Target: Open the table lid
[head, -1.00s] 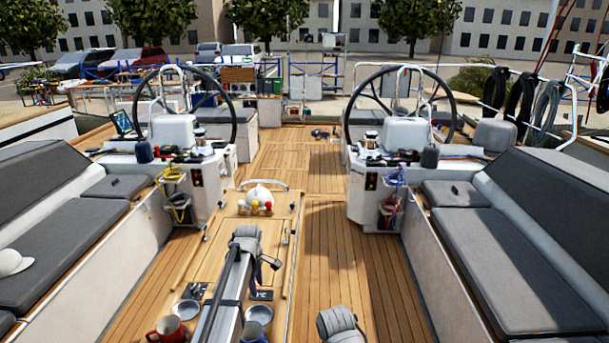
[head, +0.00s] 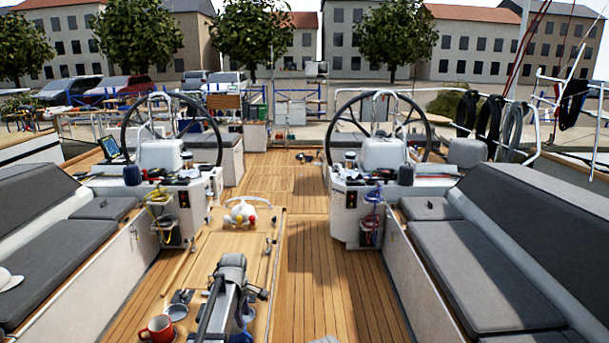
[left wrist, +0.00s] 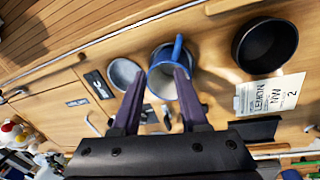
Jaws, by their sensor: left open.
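The wooden table (head: 213,248) stands in the middle of the cockpit, its top flat and its lid looking closed. My left arm reaches over its near end. My left gripper (left wrist: 160,82) is open, with its dark purple fingers apart above the table top. A blue mug (left wrist: 168,84) shows between and beyond the fingertips; I cannot tell whether they touch it. A grey dish (left wrist: 124,72) lies beside the mug. Dark label plates (left wrist: 98,84) lie on the wood. My arm hides part of the table's near end in the head view.
A red mug (head: 158,328) stands at the table's near left. A white teapot-like object (head: 240,212) sits at the far end. A dark round pot (left wrist: 265,46) and a printed card (left wrist: 270,96) show in the left wrist view. Grey-cushioned benches (head: 480,275) flank open deck (head: 310,280).

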